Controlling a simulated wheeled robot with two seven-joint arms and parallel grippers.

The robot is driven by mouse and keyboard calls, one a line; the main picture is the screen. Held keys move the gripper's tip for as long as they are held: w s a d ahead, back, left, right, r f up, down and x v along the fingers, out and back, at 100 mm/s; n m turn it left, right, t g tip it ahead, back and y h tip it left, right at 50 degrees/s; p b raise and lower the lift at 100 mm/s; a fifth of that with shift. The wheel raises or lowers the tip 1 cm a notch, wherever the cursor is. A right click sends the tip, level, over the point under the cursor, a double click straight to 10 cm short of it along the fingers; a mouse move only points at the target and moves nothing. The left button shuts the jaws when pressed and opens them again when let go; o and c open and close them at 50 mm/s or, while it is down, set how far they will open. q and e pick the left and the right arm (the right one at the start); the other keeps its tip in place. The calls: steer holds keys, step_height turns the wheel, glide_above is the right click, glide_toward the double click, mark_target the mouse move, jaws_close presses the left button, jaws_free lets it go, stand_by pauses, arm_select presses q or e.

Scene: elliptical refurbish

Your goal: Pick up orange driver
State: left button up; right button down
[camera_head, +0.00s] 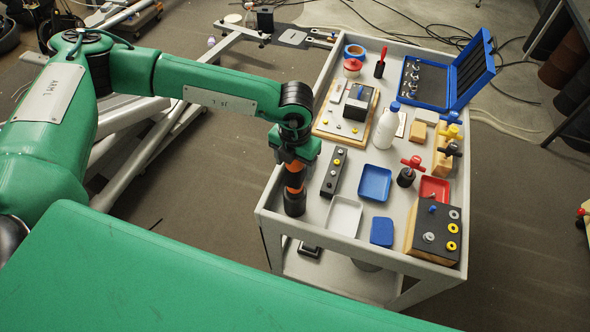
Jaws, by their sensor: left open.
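The orange driver (295,187) is an orange and black cylinder standing upright near the left edge of the grey cart (265,208). My left gripper (294,160) is directly above it, pointing down, with its jaws open around or just over the driver's top. The gripper hides the top of the driver, and I cannot tell whether the fingers touch it. My right gripper is out of view.
Close to the driver stand a black block with knobs (333,172) and a white tray (344,215). The cart has raised rims.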

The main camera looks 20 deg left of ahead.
arm_select(q)
steer(key=shift+f, duration=0.15)
steer(key=c, duration=1.4)
steer(key=shift+r+b, duration=0.3)
steer(key=shift+r, duration=0.3)
step_height(320, 180, up, 19)
steer(key=b, duration=0.5)
steer(key=shift+b, duration=0.4)
